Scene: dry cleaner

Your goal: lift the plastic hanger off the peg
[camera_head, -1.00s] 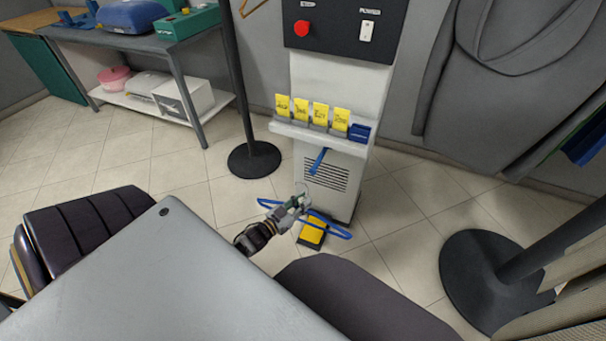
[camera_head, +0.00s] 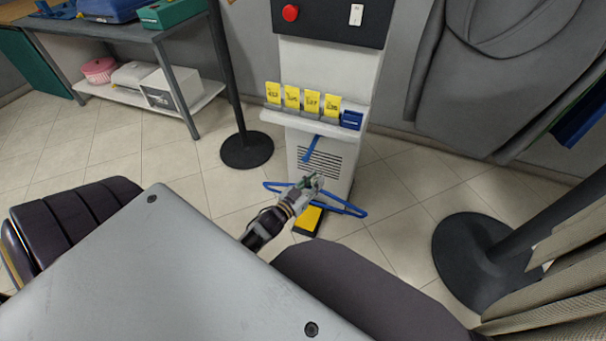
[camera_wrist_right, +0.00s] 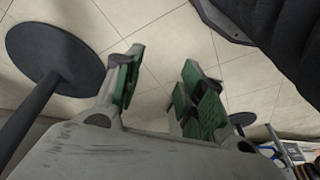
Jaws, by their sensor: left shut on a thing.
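A blue plastic hanger (camera_head: 345,207) is in the head view, low in front of the grey machine. My left gripper (camera_head: 313,184) is shut on it near its middle, and the gripper hides the hook and centre. A short blue peg (camera_head: 311,147) sticks out of the machine's front, just above the gripper. I see a small gap between the peg and the gripper in the picture; whether the hook touches the peg, I cannot tell. In the right wrist view, my right gripper (camera_wrist_right: 160,82) is open, with nothing between its green-padded fingers.
The machine's ledge (camera_head: 285,118) carries several yellow tags and a blue holder. A yellow pedal (camera_head: 308,220) lies below the hanger. Black post bases stand left (camera_head: 246,150) and right (camera_head: 478,250). A table (camera_head: 120,34) is at the upper left. Floor between is clear.

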